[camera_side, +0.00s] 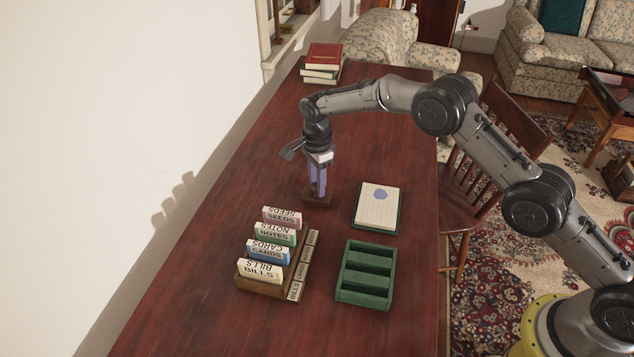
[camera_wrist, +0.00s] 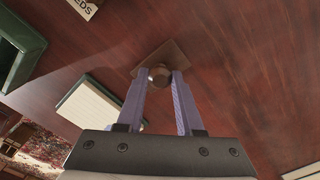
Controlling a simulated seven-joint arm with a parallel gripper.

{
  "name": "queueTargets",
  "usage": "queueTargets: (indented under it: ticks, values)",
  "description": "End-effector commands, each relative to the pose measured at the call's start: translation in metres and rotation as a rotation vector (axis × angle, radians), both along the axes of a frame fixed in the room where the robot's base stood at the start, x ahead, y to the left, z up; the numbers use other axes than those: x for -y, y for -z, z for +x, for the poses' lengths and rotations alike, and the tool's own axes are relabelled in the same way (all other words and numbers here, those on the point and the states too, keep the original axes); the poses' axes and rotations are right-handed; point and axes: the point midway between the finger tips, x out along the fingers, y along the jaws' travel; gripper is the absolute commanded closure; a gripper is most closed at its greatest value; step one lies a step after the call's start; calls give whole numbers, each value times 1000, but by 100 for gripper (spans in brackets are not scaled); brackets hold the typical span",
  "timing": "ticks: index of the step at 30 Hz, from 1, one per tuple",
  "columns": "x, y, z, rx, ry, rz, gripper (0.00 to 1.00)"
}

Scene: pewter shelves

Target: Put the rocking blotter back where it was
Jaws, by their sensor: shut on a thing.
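The rocking blotter (camera_side: 316,200) is a small dark brown block with a round knob. It is at my gripper's tips, over the table beyond the card rack; I cannot tell whether it touches the table top. My gripper (camera_side: 317,186) points straight down, its two lilac fingers shut on the knob. In the wrist view the blotter (camera_wrist: 173,57) shows beyond the fingertips (camera_wrist: 160,78), with the knob between them. A cream writing pad (camera_side: 379,206) with a blue blot lies on a dark green board to the right of the blotter.
A green tray (camera_side: 367,262) with several empty slots lies nearer than the pad. A wooden rack (camera_side: 262,287) holds upright cards labelled SEEDS, NOTES, CARDS and BILLS. Books (camera_side: 323,60) are stacked at the table's far end. The table (camera_side: 365,110) is clear beyond the blotter.

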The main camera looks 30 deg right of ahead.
Motion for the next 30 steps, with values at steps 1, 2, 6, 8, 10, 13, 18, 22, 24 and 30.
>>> queueTargets:
  ticks: [1, 2, 6, 8, 10, 13, 18, 22, 24, 30]
  values:
    - [0, 0, 0, 1, 0, 0, 100]
    - [0, 1, 0, 0, 0, 0, 100]
    - [0, 3, 0, 0, 0, 0, 50]
    - [0, 3, 0, 0, 0, 0, 39]
    - [0, 3, 0, 0, 0, 0, 34]
    - [0, 3, 0, 0, 0, 0, 34]
    - [0, 2, 0, 0, 0, 0, 34]
    - [0, -9, 1, 3, 0, 1, 34]
    - [0, -20, 1, 4, 0, 1, 34]
    - [0, -62, 1, 5, 0, 1, 34]
